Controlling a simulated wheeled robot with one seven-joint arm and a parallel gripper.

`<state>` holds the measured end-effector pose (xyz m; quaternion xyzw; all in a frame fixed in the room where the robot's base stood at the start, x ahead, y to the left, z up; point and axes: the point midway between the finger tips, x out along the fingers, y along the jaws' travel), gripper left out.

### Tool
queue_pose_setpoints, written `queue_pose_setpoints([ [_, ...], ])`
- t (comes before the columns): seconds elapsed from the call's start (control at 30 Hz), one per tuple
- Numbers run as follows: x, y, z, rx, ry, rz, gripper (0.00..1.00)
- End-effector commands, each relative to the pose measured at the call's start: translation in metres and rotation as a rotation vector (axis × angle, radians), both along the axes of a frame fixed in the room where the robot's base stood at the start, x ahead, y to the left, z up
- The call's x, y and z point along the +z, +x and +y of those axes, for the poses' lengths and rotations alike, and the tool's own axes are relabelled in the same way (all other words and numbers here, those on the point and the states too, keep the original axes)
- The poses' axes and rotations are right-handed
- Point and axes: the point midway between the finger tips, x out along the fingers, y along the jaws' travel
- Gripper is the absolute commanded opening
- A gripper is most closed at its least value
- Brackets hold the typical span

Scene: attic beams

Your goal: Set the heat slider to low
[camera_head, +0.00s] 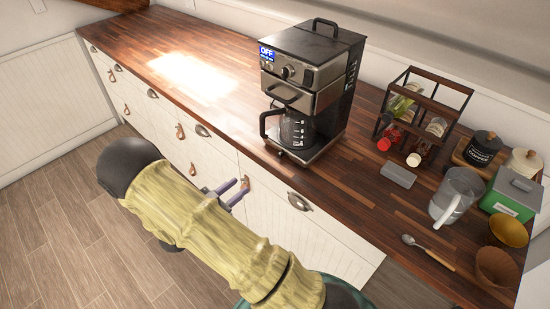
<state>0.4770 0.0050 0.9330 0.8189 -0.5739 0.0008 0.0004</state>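A black and steel coffee maker (305,85) stands upright on the wooden counter. Its blue display (267,53) reads OFF, and a round knob (288,71) sits to the right of the display. A glass carafe (297,129) with a black handle stands in its lower bay. Small markings show on its right side, but I cannot make out a heat slider or its setting. My gripper (240,187) has purple fingers, apart and empty, in front of the white drawer fronts. It is below and left of the coffee maker, not touching it.

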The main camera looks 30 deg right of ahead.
Motion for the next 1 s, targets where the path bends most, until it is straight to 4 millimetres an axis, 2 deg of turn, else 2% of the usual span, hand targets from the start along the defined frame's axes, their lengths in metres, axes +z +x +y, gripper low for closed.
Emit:
queue_pose_setpoints([
  [0.17,0.002,0.007,-0.022,-0.003,0.000,0.001,0.35],
  [0.8,0.002,0.045,-0.128,-0.004,0.000,0.001,0.35],
  [1.0,0.001,0.055,-0.153,-0.002,0.000,0.000,0.35],
])
